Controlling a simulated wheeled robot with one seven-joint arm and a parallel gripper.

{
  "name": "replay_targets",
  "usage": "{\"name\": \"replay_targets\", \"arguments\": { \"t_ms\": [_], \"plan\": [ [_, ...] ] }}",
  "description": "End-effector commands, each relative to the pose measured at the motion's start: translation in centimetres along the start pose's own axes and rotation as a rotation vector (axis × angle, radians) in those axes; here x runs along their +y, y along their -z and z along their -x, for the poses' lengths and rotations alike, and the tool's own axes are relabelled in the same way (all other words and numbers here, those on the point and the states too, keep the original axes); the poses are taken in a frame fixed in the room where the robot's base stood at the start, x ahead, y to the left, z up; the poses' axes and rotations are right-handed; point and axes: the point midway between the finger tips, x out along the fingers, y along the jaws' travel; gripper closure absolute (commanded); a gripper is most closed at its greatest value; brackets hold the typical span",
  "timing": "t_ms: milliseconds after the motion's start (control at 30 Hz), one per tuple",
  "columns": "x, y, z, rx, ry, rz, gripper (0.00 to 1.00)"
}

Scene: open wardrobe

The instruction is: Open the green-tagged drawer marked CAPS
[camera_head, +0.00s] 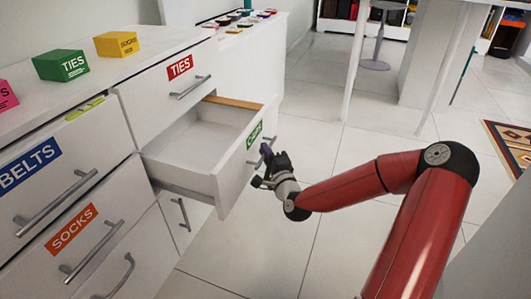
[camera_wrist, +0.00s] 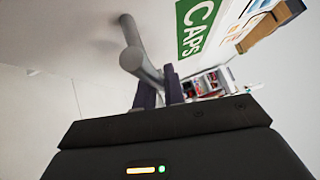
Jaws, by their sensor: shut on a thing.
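The green-tagged CAPS drawer (camera_head: 205,152) is pulled out from the white cabinet, and its inside looks empty in the head view. Its green tag (camera_head: 254,135) is on the front panel; the tag also shows in the wrist view (camera_wrist: 197,25). My gripper (camera_head: 267,158) is at the drawer's front, shut on the grey bar handle (camera_wrist: 140,62). In the wrist view my gripper's dark fingers (camera_wrist: 160,90) meet the handle bar. Part of the handle is hidden by the fingers in the head view.
The TIES drawer (camera_head: 165,88), BELTS drawer (camera_head: 60,165) and SOCKS drawer (camera_head: 100,232) are closed. Green TIES box (camera_head: 61,64) and yellow box (camera_head: 117,45) stand on the cabinet top. The tiled floor (camera_head: 330,245) right of the drawer is clear.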

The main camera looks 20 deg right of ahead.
Motion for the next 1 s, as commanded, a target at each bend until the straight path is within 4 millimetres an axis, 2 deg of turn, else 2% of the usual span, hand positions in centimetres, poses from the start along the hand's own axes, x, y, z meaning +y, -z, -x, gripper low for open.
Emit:
{"name": "replay_targets", "arguments": {
  "t_ms": [500,533,667,1000],
  "plan": [
    [0.19,0.04,0.09,0.002,-0.005,-0.001,1.0],
    [0.19,0.04,0.08,0.001,-0.005,-0.001,0.85],
    [0.14,0.02,0.05,0.001,-0.003,-0.001,0.68],
    [0.06,0.02,0.35,0.0,-0.002,0.0,0.68]
  ]
}}
